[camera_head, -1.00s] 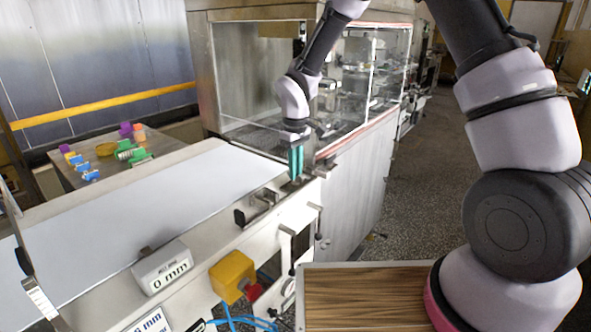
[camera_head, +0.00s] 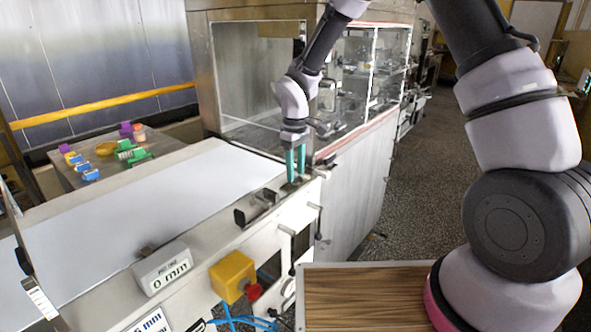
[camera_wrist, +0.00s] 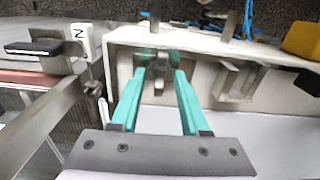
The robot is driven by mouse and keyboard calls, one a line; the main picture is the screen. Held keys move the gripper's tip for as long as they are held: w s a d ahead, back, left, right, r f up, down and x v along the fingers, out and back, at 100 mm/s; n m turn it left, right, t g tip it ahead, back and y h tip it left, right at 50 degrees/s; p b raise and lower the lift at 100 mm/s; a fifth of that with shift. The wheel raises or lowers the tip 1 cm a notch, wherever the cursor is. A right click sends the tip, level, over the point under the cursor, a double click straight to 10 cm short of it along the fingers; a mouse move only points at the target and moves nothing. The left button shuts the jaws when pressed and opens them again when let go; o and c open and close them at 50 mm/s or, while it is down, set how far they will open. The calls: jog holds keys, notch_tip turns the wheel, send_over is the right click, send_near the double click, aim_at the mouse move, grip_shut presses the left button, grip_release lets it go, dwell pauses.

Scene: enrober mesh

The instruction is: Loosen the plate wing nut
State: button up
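My gripper (camera_head: 296,179) is at the far right end of the conveyor frame, with its two teal fingers pointing down and apart. In the wrist view, my gripper (camera_wrist: 160,76) shows as two open fingers with a clear gap. A small metal part, which looks like the plate wing nut (camera_wrist: 159,62), shows in line with that gap on the pale frame plate (camera_wrist: 118,50). No contact between fingers and metal part can be seen. In the head view the part is too small and too close to the fingertips to make out clearly.
A black-ended clamp bracket (camera_head: 255,207) stands left of my gripper on the frame edge. The glass-walled enclosure (camera_head: 255,75) rises just behind. A 0 mm display (camera_head: 163,268) and a yellow box with a red button (camera_head: 232,277) sit nearer. The white belt (camera_head: 150,210) is clear.

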aim_at(296, 173)
notch_tip(296, 173, up, 11)
dwell(0.7)
jog(key=shift+f, duration=0.1)
jog(key=s+d+r+m+t, duration=0.1)
jog(key=s+d+r+m, duration=0.2)
jog(key=d+r, duration=0.4)
jog(key=s+d+r+m+t, duration=0.2)
jog(key=d+r+m, duration=0.1)
jog(key=d+r, duration=0.45)
jog(key=s+d+r+m+t, duration=0.1)
jog(key=s+d+r+m, duration=0.1)
jog(key=s, duration=0.3)
jog(key=s+d+r+m+t+y, duration=0.1)
jog(key=s+d+r+m, duration=0.1)
jog(key=s+d+m, duration=0.2)
jog(key=s+d+r+m+t+y, duration=0.1)
jog(key=s+d+r+m+t, duration=0.1)
jog(key=s+d+r, duration=0.1)
jog(key=s+d, duration=0.1)
jog(key=s, duration=0.1)
jog(key=shift+s+d+m, duration=0.15)
jog(key=shift+s+m, duration=0.2)
jog(key=shift+m, duration=0.05)
